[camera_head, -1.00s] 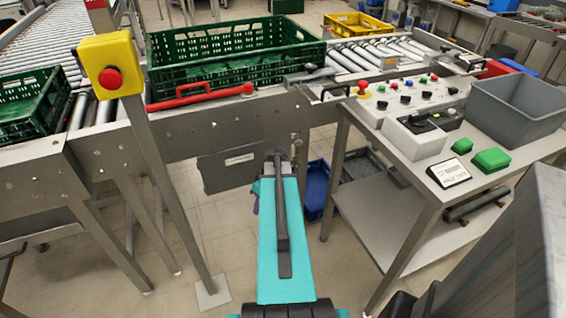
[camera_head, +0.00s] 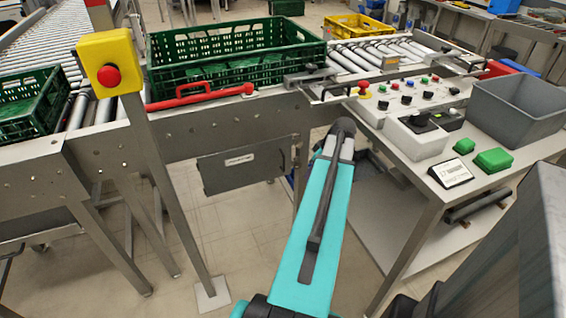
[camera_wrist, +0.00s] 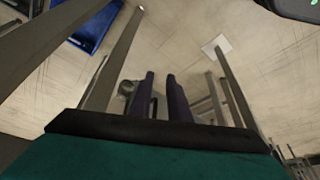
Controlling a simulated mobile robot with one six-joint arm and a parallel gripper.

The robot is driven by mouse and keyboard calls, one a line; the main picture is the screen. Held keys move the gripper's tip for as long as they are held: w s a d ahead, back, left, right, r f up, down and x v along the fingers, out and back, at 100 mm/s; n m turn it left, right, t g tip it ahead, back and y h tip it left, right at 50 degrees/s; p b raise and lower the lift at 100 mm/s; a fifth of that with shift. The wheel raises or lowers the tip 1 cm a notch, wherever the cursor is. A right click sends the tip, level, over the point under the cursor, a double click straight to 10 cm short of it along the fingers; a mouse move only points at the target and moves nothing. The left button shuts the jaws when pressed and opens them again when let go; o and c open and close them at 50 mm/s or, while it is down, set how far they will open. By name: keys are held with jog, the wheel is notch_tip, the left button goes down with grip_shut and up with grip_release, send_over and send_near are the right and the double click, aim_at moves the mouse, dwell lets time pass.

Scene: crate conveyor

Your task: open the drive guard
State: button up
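A dark grey panel (camera_head: 240,168) with a white label hangs under the conveyor's side frame in the head view. It looks like the drive guard, but the label is too small to read. It hangs upright and appears shut. My gripper (camera_wrist: 161,78) shows in the wrist view as two dark purple fingers, parallel with a gap between them and nothing held. In the head view my arm hides the gripper, and the arm's visible end is just right of the panel. A round metal piece (camera_wrist: 127,88) shows left of the fingers in the wrist view.
A red handled bar (camera_head: 200,97) runs along the conveyor edge below a green crate (camera_head: 235,75). A post with a red stop button (camera_head: 108,76) stands left. A control table (camera_head: 425,165) with a grey bin (camera_head: 515,110) stands right. Open floor lies below the panel.

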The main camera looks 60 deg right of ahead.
aim_at(284, 160)
jog(key=shift+w, duration=0.15)
jog(key=w+p, duration=0.1)
jog(key=w, duration=1.1)
jog(key=shift+d, duration=0.2)
jog(key=shift+w+f, duration=0.1)
jog(key=shift+f, duration=0.45)
grip_shut()
jog(key=shift+a, duration=0.2)
jog(key=shift+w+a, duration=0.1)
jog(key=shift+a, duration=0.05)
